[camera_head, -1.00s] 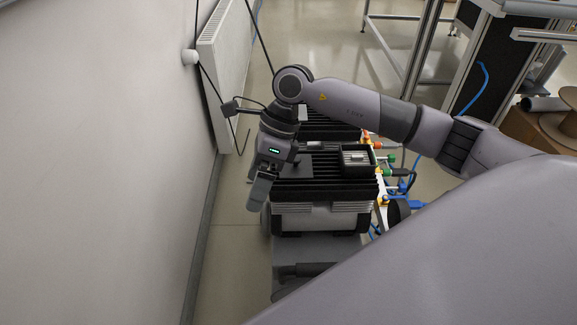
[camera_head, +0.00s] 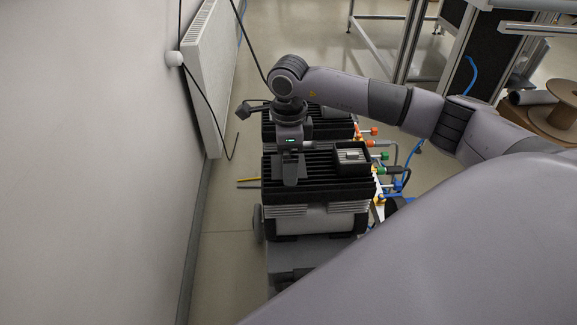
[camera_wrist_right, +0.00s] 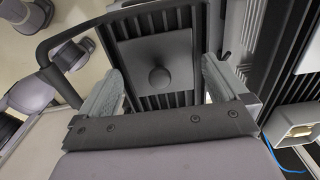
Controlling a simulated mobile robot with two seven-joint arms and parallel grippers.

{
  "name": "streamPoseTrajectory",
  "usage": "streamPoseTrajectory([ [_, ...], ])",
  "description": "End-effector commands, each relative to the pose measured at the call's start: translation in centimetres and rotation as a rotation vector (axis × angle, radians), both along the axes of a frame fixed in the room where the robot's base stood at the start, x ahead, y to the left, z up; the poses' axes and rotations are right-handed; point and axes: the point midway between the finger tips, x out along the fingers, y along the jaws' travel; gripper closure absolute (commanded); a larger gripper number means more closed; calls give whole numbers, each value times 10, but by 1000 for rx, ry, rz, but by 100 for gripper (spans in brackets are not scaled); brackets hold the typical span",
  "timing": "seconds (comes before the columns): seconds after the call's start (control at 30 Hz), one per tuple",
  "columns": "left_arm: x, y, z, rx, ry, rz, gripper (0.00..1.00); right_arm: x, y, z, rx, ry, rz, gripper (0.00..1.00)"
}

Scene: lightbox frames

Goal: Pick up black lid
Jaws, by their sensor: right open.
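The black lid (camera_wrist_right: 178,62), a flat dark square plate with a round knob in its middle, lies on a black ribbed surface in the right wrist view. My right gripper (camera_wrist_right: 163,88) is open, with its two grey fingers apart on either side of the knob and nothing between them. In the head view my right gripper (camera_head: 291,180) points down over the left part of the ribbed black top (camera_head: 335,188) and largely hides the lid. My left gripper is not in view.
A small black box (camera_head: 352,163) with a pale object in it stands right of the gripper. Colored pipe fittings (camera_head: 378,156) and blue cables are further right. A wall with a radiator (camera_head: 212,75) is on the left. A cable spool (camera_head: 562,110) stands at the far right.

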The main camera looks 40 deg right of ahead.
Motion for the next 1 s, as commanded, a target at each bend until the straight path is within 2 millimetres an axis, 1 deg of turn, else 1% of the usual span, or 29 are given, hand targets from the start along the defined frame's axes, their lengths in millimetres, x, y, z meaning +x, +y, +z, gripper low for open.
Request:
streamPoseTrajectory([
  [0.17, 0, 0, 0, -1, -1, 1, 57, 0, 0, -1, 0, 0, 1, 0],
  [0.2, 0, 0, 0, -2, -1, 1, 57, 0, 0, 0, 0, 0, 1, 6],
  [0.27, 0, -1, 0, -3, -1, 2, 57, 0, 0, 0, 1, -1, 1, 26],
  [0.3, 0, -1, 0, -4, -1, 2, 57, 0, 0, 0, 1, -1, 1, 39],
  [0.33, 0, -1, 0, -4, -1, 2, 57, 0, 0, 0, 1, -1, 1, 47],
  [0.63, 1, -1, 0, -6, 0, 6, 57, 0, 0, 1, 0, -1, 0, 47],
  [0.77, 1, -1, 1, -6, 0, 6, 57, 1, 0, 7, 1, -3, 0, 47],
  [0.87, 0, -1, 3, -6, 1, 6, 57, 1, 0, 17, 0, -2, 1, 47],
  [0.97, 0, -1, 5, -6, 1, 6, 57, 1, 0, 35, 0, -4, 1, 47],
  [1.0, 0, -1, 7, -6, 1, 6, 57, 1, 0, 44, 1, -6, 1, 47],
])
